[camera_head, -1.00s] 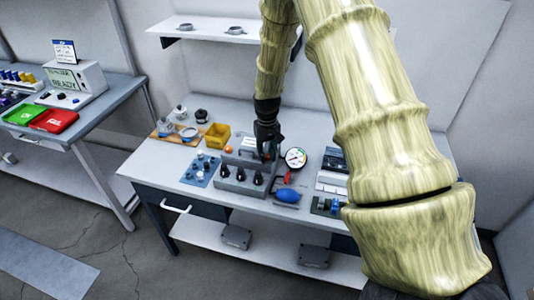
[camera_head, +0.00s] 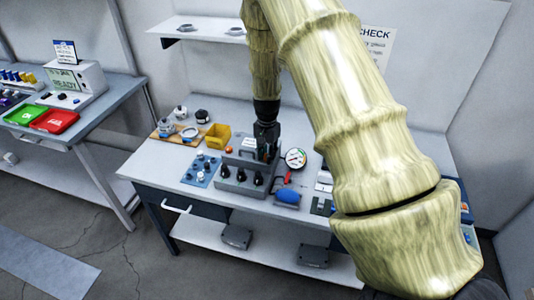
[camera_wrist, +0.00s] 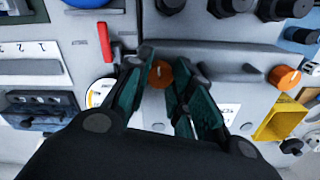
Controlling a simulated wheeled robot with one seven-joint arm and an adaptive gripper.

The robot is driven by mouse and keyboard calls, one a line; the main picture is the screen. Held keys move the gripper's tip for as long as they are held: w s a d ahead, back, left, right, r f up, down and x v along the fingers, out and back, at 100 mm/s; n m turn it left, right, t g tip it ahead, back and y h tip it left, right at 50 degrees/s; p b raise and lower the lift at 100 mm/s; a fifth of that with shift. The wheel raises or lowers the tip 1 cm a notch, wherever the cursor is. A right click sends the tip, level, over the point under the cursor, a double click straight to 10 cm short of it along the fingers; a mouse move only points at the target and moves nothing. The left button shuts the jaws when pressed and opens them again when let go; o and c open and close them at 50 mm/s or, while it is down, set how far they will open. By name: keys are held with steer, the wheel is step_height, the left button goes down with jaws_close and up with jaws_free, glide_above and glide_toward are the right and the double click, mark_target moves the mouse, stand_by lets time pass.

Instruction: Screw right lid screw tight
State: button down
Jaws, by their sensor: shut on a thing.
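The right lid screw (camera_wrist: 160,73) is an orange round head with a pale mark on top, set in a light grey lid (camera_wrist: 232,87). My gripper (camera_wrist: 163,62) points down at it, with its dark green fingers closed around the head in the wrist view. A second orange screw (camera_wrist: 285,77) stands apart at the right end of the lid, and also shows in the head view (camera_head: 229,149). In the head view my gripper (camera_head: 266,155) is over the right part of the grey unit; the screw it holds is hidden there.
Black knobs (camera_head: 242,176) line the unit's front. A dial gauge (camera_head: 295,158) and blue bulb (camera_head: 288,195) stand close on its right. A blue mat with small parts (camera_head: 202,170), a yellow bin (camera_head: 217,136) and a wooden tray (camera_head: 164,132) are left.

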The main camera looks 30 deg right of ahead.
steer(key=shift+w+m, duration=0.1)
steer(key=shift+m, duration=0.5)
steer(key=c, duration=1.5)
jaws_free()
step_height(320, 180, up, 12)
steer(key=shift+a+f, duration=0.1)
